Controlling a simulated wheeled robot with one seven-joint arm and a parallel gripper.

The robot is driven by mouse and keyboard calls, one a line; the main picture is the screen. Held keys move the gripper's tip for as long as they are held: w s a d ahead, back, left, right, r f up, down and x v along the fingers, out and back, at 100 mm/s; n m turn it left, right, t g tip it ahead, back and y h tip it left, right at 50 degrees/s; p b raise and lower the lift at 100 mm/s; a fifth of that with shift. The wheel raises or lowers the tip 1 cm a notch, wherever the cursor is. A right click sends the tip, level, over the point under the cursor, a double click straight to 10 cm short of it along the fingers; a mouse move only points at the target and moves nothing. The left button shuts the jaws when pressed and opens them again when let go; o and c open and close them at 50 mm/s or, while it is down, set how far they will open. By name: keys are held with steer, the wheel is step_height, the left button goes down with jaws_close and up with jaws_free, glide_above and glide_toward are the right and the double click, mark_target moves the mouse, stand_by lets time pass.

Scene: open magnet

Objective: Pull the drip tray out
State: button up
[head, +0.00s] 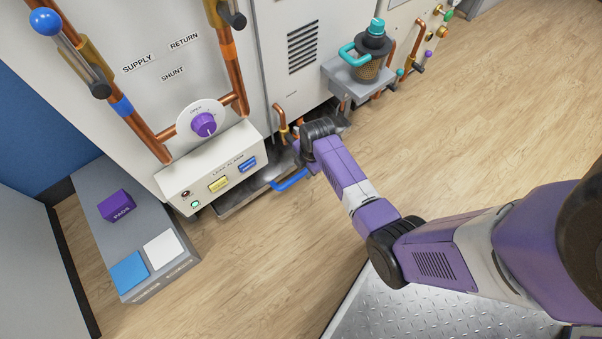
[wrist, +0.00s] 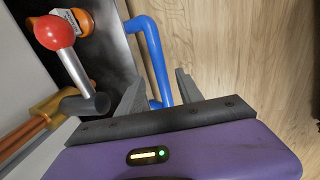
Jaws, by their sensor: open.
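The drip tray (head: 240,196) is a flat grey metal tray low under the cabinet front, partly hidden by the alarm box and my arm. Its blue bar handle (head: 289,181) sticks out at the front, left of my wrist. In the wrist view the blue handle (wrist: 158,58) runs down from the dark tray surface (wrist: 116,48) to between the two fingers of my gripper (wrist: 159,90). The fingers are open, one on each side of the handle's near end. I cannot tell whether either finger touches it. In the head view my wrist hides the fingers.
A red-knobbed lever (wrist: 54,33) and copper pipe (wrist: 22,133) are left of my gripper in the wrist view. The leak alarm box (head: 212,170) overhangs the tray. A grey step (head: 150,240) with pads stands left. The wooden floor (head: 270,265) before the tray is clear.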

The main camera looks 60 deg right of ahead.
mark_target(303, 173)
steer(key=shift+w+d+f+b, duration=0.1)
steer(key=shift+w+f+b, duration=0.15)
steer(key=shift+f+b, duration=0.6)
steer(key=shift+w+d+f+b, duration=0.1)
steer(key=shift+w+f+b, duration=0.1)
steer(key=shift+f, duration=1.25)
jaws_close()
steer(key=shift+a, duration=0.1)
